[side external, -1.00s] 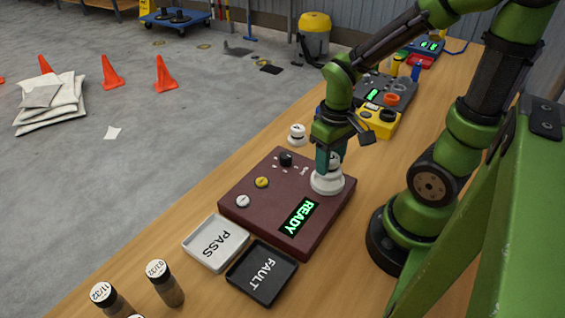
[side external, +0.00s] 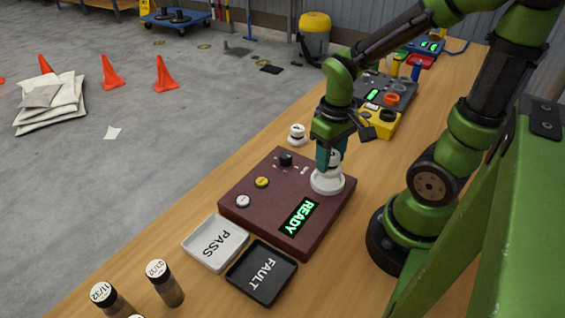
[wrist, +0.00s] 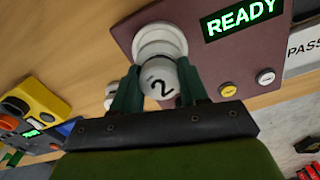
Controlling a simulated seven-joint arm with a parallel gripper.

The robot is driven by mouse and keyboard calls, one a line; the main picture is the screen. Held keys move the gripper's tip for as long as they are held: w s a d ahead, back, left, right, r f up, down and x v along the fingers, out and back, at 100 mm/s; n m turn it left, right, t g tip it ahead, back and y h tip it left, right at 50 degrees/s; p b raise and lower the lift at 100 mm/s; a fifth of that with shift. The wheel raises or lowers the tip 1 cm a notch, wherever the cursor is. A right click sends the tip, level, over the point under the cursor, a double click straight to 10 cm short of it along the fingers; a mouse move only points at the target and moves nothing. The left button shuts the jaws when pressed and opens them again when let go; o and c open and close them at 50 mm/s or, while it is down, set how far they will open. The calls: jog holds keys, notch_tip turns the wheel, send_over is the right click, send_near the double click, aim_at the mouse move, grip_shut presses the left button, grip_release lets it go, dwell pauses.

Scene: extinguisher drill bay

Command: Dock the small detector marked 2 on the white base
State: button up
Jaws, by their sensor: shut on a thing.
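The small white detector marked 2 (wrist: 159,82) is between the teal fingers of my gripper (side external: 328,156), which is shut on it. In the wrist view its number faces the camera. The white base (side external: 327,183) is a round stepped piece on the right part of the maroon test box (side external: 262,215). It also shows in the wrist view (wrist: 160,38), right beyond the detector. My gripper stands over the base with the detector at its top. I cannot tell whether the detector is seated or just above it; the fingers partly hide the contact.
Another small white detector (side external: 297,134) stands on the bench behind the box. The box carries knobs and a READY display (side external: 298,217). The PASS tray (side external: 216,243) and FAULT tray (side external: 262,272) lie in front. A yellow device (side external: 379,120) stands behind my gripper.

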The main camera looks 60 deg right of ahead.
jog(key=shift+r, duration=0.4)
jog(key=shift+f, duration=1.2)
dwell(0.7)
jog(key=o, duration=0.8)
jog(key=shift+r, duration=5.5)
